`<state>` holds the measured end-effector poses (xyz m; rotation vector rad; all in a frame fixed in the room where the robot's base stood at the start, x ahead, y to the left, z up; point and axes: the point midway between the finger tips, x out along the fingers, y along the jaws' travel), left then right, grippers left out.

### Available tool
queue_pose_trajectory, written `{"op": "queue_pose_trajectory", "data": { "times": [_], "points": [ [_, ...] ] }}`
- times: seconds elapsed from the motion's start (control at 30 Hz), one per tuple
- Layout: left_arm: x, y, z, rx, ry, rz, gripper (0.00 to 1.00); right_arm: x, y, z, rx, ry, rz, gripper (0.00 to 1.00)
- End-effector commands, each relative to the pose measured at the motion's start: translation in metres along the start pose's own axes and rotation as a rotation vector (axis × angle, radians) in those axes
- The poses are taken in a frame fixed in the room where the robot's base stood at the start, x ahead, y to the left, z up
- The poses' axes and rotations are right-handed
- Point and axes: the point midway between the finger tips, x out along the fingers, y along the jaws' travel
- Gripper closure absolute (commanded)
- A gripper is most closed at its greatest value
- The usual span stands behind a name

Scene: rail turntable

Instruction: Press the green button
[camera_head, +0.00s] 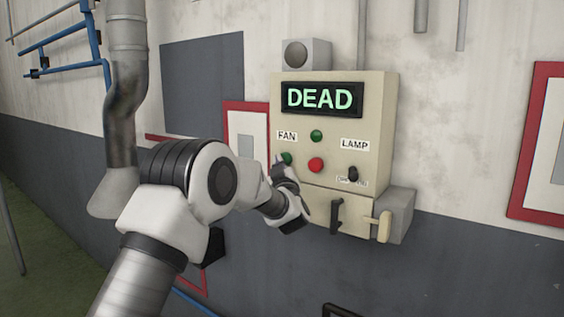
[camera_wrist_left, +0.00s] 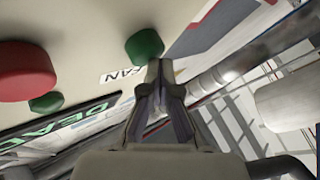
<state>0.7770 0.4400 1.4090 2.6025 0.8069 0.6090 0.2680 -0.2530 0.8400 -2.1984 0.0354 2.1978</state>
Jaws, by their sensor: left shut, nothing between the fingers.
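A cream control box (camera_head: 345,115) hangs on the wall with a lit display (camera_head: 321,98) reading DEAD. A green button (camera_head: 287,158) sits below the FAN label, partly hidden by my left gripper (camera_head: 280,166). A second green button (camera_head: 316,135) is higher on the box. In the left wrist view, the green button by the FAN label (camera_wrist_left: 145,46) is just beyond the tips of my left gripper (camera_wrist_left: 160,66), which is shut and empty. I cannot tell whether the tips touch the button. The second green button also shows there (camera_wrist_left: 46,102). My right gripper is not in view.
A red button (camera_head: 316,165) sits right of my left gripper, close to it. A black switch (camera_head: 353,174) is below the LAMP label. A black handle (camera_head: 336,215) and a cream lever (camera_head: 382,226) stick out lower down. A grey pipe (camera_head: 122,90) runs down the wall at left.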

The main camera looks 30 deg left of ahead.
Motion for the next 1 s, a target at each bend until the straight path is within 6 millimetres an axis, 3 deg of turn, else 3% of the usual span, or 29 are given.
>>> {"op": "queue_pose_trajectory", "data": {
  "times": [0.2, 0.6, 1.0],
  "points": [
    [-0.009, -0.008, -0.004, -0.001, 0.0, -0.001, 1.0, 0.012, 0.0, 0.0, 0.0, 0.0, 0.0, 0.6],
    [-0.012, -0.01, -0.007, 0.0, 0.0, 0.0, 1.0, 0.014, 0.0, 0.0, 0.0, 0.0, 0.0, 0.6],
    [-0.04, -0.03, -0.025, -0.001, 0.0, -0.001, 1.0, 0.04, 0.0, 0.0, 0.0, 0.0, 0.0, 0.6]
  ]
}}
